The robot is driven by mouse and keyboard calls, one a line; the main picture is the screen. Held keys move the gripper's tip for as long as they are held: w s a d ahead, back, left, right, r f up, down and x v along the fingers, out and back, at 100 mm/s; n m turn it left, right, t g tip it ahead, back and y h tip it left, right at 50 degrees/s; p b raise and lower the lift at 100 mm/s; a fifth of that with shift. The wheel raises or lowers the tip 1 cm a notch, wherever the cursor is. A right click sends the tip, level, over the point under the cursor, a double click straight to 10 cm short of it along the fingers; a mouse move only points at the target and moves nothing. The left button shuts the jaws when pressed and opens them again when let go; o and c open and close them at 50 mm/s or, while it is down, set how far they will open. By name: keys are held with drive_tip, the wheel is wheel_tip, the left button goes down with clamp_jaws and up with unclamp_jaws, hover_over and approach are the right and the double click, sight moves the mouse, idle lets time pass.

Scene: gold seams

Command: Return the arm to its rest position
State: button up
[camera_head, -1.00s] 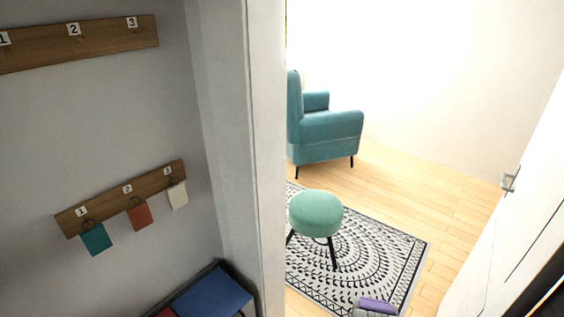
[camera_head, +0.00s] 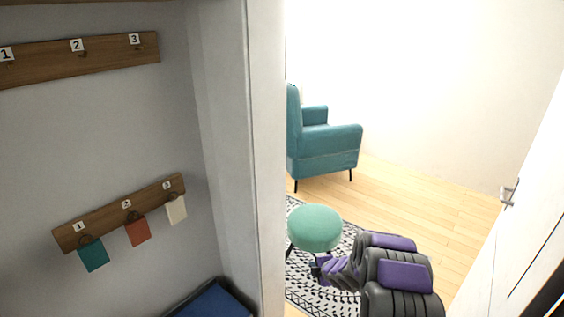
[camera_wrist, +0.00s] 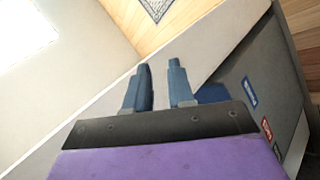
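My arm (camera_head: 400,275), dark grey with purple panels, shows at the lower right of the head view, in front of the rug and beside the green stool. It appears bent, with its narrower end towards the left; the gripper tips are not clear there. In the wrist view my gripper (camera_wrist: 159,64) has two blue-grey fingers with a clear gap between them. It is open, with nothing seen between the fingers.
A door frame (camera_head: 268,150) stands left of my arm. Left of it, teal, orange and white tags (camera_head: 137,230) hang on a numbered hook rail (camera_head: 100,217). A green stool (camera_head: 314,228), patterned rug (camera_head: 300,290), teal armchair (camera_head: 330,145) and white door (camera_head: 510,240) are beyond.

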drive_tip(key=s+d+r+m+g+h, duration=0.25)
drive_tip(key=s+d+r+m, duration=0.2)
drive_tip(key=s+r, duration=0.45)
drive_tip(key=s+d+r+m+g+h, duration=0.1)
drive_tip(key=s+d+r+m+h, duration=0.45)
drive_tip(key=r, duration=0.55)
drive_tip(key=s+a+r+m+g+y, duration=0.1)
drive_tip(key=s+a+r+m+g, duration=0.1)
drive_tip(key=s, duration=1.1)
drive_tip(key=s+a+r+m+g+y, duration=0.1)
drive_tip(key=s+a+r+m+g, duration=0.1)
drive_tip(key=s, duration=1.1)
drive_tip(key=s+a+r+m+g+y, duration=0.1)
drive_tip(key=s+a+r+m, duration=0.3)
drive_tip(key=s, duration=1)
drive_tip(key=r+m+g, duration=0.1)
drive_tip(key=m, duration=0.2)
drive_tip(key=shift+g+y, duration=0.35)
drive_tip(key=shift+y, duration=0.05)
drive_tip(key=shift+a+r, duration=0.1)
drive_tip(key=shift+a, duration=0.05)
